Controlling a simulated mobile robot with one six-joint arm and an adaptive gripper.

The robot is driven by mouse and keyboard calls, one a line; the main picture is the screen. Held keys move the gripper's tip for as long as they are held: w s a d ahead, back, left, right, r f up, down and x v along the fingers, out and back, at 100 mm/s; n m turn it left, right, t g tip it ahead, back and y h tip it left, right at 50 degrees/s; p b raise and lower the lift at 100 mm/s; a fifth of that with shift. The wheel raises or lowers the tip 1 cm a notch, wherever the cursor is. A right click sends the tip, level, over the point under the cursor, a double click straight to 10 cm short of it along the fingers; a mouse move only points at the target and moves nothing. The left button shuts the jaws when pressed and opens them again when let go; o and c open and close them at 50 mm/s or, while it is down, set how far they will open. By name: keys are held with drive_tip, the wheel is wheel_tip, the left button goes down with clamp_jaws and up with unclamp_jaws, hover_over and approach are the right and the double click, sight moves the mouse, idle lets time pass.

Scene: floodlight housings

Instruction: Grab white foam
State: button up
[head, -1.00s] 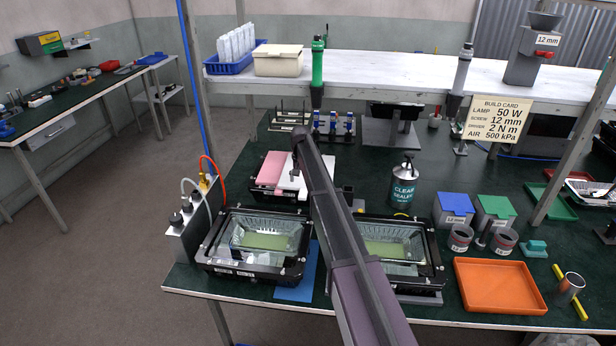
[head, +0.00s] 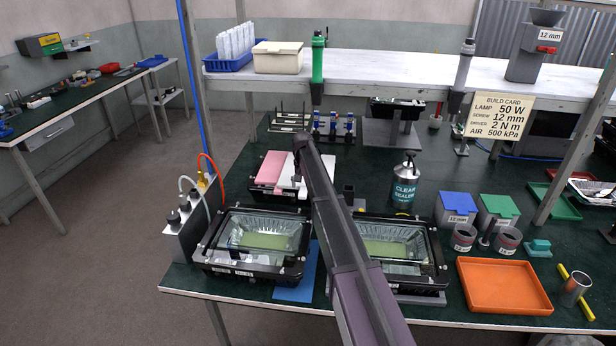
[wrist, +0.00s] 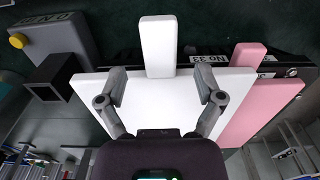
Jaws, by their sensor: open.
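The white foam (wrist: 160,95) is a flat slab with a narrow tab (wrist: 157,45) standing out from its far edge in the wrist view. In the head view the white foam (head: 328,166) lies beside the pink foam (head: 270,167), partly hidden by my arm. My gripper (wrist: 160,86) is open, with its two fingers spread over the white slab, one on each side of the line of the tab. Nothing is between the fingertips except the slab's face behind them. I cannot tell whether the fingers touch it.
The pink foam (wrist: 262,105) lies right beside the white one in the wrist view. A grey block with a yellow knob (wrist: 18,40) and a black square tube (wrist: 52,77) stand at left. In the head view, floodlight housings (head: 252,243) and a sealer bottle (head: 404,187) stand nearby.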

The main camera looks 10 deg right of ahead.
drive_tip(key=shift+f+b, duration=0.8)
drive_tip(key=shift+f, duration=0.25)
drive_tip(key=c, duration=1.1)
